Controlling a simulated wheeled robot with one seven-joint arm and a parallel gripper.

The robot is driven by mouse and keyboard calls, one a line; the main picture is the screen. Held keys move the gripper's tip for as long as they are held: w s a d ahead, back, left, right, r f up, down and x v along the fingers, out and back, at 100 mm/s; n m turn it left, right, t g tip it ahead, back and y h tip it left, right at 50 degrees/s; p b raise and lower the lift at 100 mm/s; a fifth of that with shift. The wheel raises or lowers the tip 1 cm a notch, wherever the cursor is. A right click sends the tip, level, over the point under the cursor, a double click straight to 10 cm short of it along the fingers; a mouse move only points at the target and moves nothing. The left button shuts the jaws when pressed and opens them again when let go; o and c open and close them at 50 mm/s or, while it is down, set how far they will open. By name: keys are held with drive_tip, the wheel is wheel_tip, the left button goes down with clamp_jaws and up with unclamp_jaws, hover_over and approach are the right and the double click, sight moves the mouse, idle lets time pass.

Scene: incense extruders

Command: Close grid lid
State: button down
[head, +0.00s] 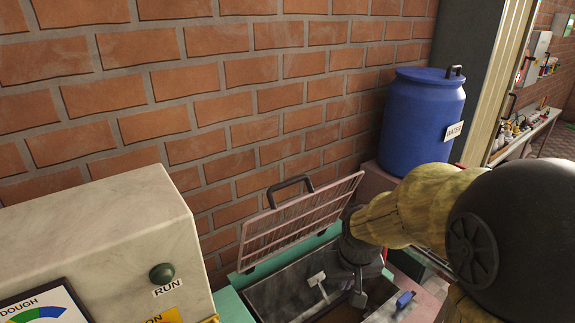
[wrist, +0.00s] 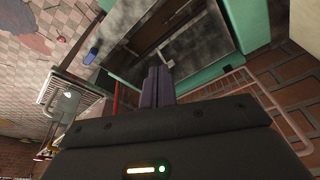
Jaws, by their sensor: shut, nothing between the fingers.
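The grid lid (head: 295,218) is a pinkish wire grid with a black handle (head: 289,189). It stands open, tilted up at the back of a green-rimmed metal trough (head: 270,296). The lid's bars also show at the right of the wrist view (wrist: 272,98). My gripper (head: 357,292) is over the trough, in front of the raised lid and near its right end. Its fingers also show in the wrist view (wrist: 157,80), together and empty over the trough opening.
A cream machine (head: 110,235) with a green RUN button stands left of the trough. A blue water barrel (head: 420,115) stands at the back right. A brick wall (head: 230,100) rises close behind the lid. A small blue-handled item (head: 405,299) is at the trough's right.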

drive_tip(key=w+a+r+n+y+p, duration=0.1)
drive_tip(key=w+a+r, duration=0.5)
drive_tip(key=w+r, duration=0.6)
drive_tip(key=w+a+r+n+p, duration=0.4)
drive_tip(key=w+a+r+p, duration=0.2)
drive_tip(key=w+r, duration=0.6)
wheel_tip(320, 180, up, 2)
drive_tip(key=shift+r+n+y, duration=0.1)
drive_tip(key=shift+n+y, duration=0.2)
drive_tip(key=shift+y, duration=0.1)
drive_tip(key=shift+a, duration=0.1)
wheel_tip(320, 180, down, 12)
drive_tip(key=p, duration=0.2)
drive_tip(key=shift+s+d+r, duration=0.2)
drive_tip(key=shift+s, duration=0.1)
drive_tip(key=shift+f, duration=0.1)
